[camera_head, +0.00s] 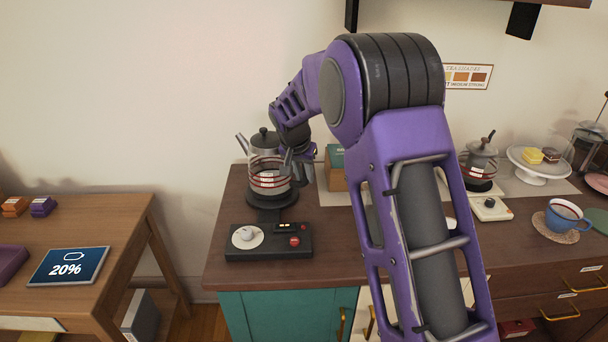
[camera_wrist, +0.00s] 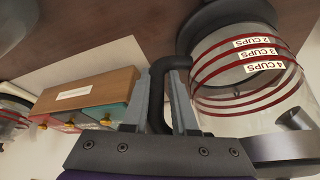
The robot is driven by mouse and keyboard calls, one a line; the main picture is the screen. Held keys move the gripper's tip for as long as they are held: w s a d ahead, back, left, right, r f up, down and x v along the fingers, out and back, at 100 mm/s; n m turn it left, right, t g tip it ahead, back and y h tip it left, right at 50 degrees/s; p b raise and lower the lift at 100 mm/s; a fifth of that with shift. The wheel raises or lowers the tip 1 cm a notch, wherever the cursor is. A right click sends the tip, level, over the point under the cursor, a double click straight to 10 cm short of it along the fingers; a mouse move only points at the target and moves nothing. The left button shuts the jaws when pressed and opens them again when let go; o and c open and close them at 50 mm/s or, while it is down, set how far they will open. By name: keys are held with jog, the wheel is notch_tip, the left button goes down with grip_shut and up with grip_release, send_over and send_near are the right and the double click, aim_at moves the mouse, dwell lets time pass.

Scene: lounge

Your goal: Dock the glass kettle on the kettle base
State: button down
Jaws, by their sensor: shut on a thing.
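The glass kettle (camera_head: 267,168), with a dark lid, a steel top and red level lines, is upright at the back left of the counter. My gripper (camera_head: 303,160) is at its right side. In the wrist view, the fingers (camera_wrist: 163,92) are shut on the kettle's black handle (camera_wrist: 158,66), and the marked glass (camera_wrist: 235,62) is to the right. The kettle base has a round black plate (camera_head: 288,201) and a front panel (camera_head: 268,254) with a white dial and red knob. The kettle is over the plate; I cannot tell whether it is fully seated.
A similar kettle (camera_head: 481,158) stands farther right on a cream-panel base (camera_head: 491,211). A wooden box (camera_head: 336,172) is just right of my gripper. A blue cup (camera_head: 565,220) and cake stand (camera_head: 541,168) are at right. A lower desk (camera_head: 110,225) is left, across a gap.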

jog(key=shift+f+b, duration=0.45)
jog(key=c, duration=1)
grip_release()
jog(key=shift+s+f, duration=0.1)
jog(key=shift+f, duration=0.05)
jog(key=p+v, duration=0.4)
jog(key=v, duration=0.7)
